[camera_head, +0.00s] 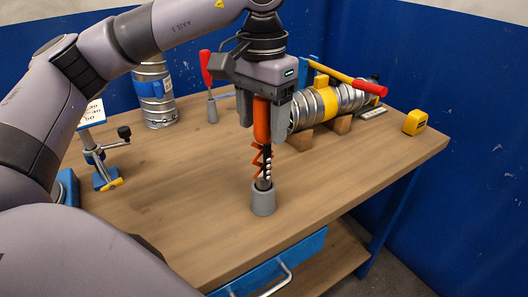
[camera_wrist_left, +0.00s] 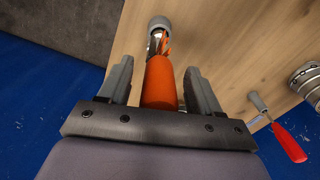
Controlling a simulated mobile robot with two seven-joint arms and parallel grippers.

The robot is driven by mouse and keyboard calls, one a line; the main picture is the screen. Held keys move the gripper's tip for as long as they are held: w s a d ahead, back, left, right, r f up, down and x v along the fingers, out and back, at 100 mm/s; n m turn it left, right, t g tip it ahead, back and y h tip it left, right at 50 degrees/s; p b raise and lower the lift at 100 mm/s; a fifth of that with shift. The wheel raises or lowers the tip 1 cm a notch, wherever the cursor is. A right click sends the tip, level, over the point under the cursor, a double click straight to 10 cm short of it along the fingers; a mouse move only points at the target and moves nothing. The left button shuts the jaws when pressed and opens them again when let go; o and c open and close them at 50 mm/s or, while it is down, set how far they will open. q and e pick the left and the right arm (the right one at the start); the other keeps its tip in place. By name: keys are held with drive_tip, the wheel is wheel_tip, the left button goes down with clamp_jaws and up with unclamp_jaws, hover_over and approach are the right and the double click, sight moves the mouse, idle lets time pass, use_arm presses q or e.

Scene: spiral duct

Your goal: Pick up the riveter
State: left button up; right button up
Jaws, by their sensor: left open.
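The riveter (camera_head: 262,122) has an orange handle and a dark nose with orange folding links. It stands upright, its lower end in a grey cup-shaped holder (camera_head: 263,199) on the wooden workbench (camera_head: 200,215). My left gripper (camera_head: 262,118) points down over it, open, with a finger on either side of the orange handle. In the left wrist view the handle (camera_wrist_left: 160,84) sits between the two fingers (camera_wrist_left: 157,82), with a visible gap on each side. The holder's rim (camera_wrist_left: 159,25) shows beyond it. My right gripper is not in view.
A spiral duct (camera_head: 330,106) lies on wooden blocks behind right, with a yellow-and-red tool (camera_head: 350,80) over it. A yellow tape measure (camera_head: 415,122) is at the right. A duct piece (camera_head: 154,92), red-handled tool (camera_head: 207,70) and blue stand (camera_head: 104,175) are at left. The front bench area is clear.

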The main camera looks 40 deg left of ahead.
use_arm(q)
drive_tip(key=shift+f, duration=0.25)
clamp_jaws()
drive_tip(key=shift+w+r, duration=0.1)
drive_tip(key=shift+r, duration=0.1)
